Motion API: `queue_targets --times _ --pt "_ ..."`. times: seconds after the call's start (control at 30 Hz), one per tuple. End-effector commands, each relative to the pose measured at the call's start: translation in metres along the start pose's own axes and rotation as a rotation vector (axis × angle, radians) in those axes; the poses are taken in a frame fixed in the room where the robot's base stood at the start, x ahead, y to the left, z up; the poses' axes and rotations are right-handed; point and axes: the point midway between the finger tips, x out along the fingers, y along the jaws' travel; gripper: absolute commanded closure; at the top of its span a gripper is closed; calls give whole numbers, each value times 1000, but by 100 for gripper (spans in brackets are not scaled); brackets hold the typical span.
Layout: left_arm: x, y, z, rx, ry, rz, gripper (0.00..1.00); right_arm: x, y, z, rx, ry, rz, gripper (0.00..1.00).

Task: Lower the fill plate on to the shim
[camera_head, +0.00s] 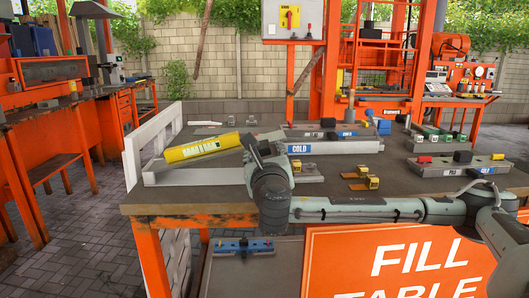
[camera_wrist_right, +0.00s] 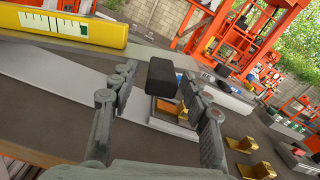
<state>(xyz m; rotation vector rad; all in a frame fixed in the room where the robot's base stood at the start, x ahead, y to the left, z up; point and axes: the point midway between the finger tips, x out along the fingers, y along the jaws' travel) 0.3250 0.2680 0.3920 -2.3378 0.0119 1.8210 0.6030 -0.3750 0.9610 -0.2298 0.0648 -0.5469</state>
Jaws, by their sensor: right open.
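My right gripper (camera_head: 262,150) is over the front left of the table. In the right wrist view the open gripper (camera_wrist_right: 162,88) has a finger on each side of a black block (camera_wrist_right: 163,77). The block stands above a small pale plate (camera_wrist_right: 172,128) with a brass-coloured piece by it; contact with the fingers cannot be told. The small plate also shows right of the gripper in the head view (camera_head: 310,174). No label marks the fill plate or the shim, so I cannot tell which pieces they are. My left gripper is not in view.
A yellow labelled bar (camera_head: 200,150) lies tilted beside my right gripper, near a long pale strip (camera_head: 195,178). Brass-coloured pieces (camera_head: 361,183) lie to the right. A grey plate marked COLD (camera_head: 335,147) lies behind. A plate with coloured blocks (camera_head: 455,168) is at the right.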

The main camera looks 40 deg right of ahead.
Motion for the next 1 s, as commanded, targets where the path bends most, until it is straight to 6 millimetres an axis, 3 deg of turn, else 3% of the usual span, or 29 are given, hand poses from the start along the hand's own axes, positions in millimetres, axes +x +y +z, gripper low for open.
queue_targets --times 0.07,0.47,0.8,1.0 --pt "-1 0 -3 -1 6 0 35 0 0 0 0 0 0 53" --pt "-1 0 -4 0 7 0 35 0 0 0 0 0 0 100" --pt "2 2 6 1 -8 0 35 0 1 -7 11 2 0 100" --pt "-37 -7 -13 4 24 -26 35 -1 4 -39 99 4 0 100"
